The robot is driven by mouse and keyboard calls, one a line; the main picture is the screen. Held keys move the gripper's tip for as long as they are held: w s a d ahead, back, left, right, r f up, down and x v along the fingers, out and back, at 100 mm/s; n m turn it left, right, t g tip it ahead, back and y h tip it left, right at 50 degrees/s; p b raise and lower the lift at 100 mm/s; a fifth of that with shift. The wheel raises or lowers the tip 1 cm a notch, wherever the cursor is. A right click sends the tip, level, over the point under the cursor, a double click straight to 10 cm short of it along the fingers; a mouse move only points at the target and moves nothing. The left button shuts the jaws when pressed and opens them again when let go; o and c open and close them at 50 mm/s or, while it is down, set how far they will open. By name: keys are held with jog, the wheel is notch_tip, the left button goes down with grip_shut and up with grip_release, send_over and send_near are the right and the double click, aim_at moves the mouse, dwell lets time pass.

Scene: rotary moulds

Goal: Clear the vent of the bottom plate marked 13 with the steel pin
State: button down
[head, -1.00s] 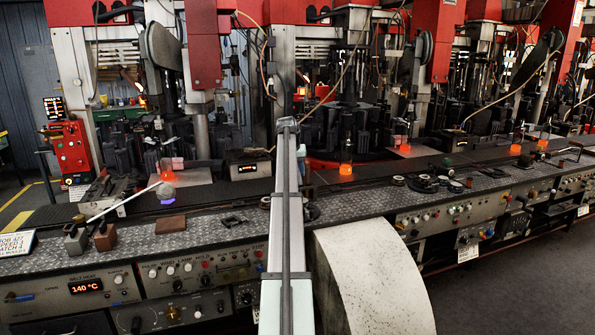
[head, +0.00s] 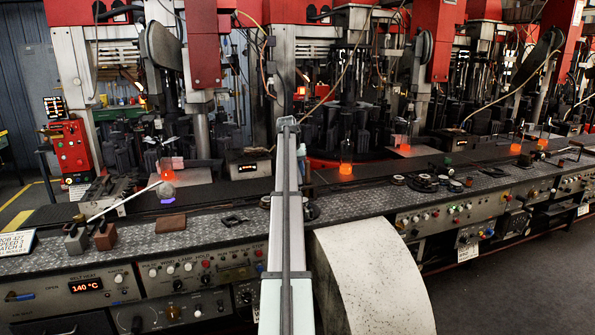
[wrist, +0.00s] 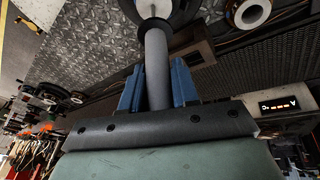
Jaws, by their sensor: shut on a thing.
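In the wrist view my gripper (wrist: 158,66) has its two blue fingers closed around a plain grey rod (wrist: 155,48), which looks like the steel pin. The rod's far end meets a pale round centre (wrist: 153,8) inside a dark round part (wrist: 179,17) at the top edge, probably a bottom plate. I cannot tell whether the pin touches it or is in its vent. No number 13 is readable. In the head view my arm hides the gripper and pin; dark round parts (head: 311,210) show just right of it on the patterned metal bench (head: 345,200).
More rings and round plates (head: 421,184) lie to the right along the bench. A brown block (head: 171,223) and a long rod on blocks (head: 125,201) are to the left. Glowing orange glassware (head: 346,169) stands behind. A pale ring (wrist: 252,12) is near the gripper in the wrist view.

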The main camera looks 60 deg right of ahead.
jog(key=shift+r, duration=3.5)
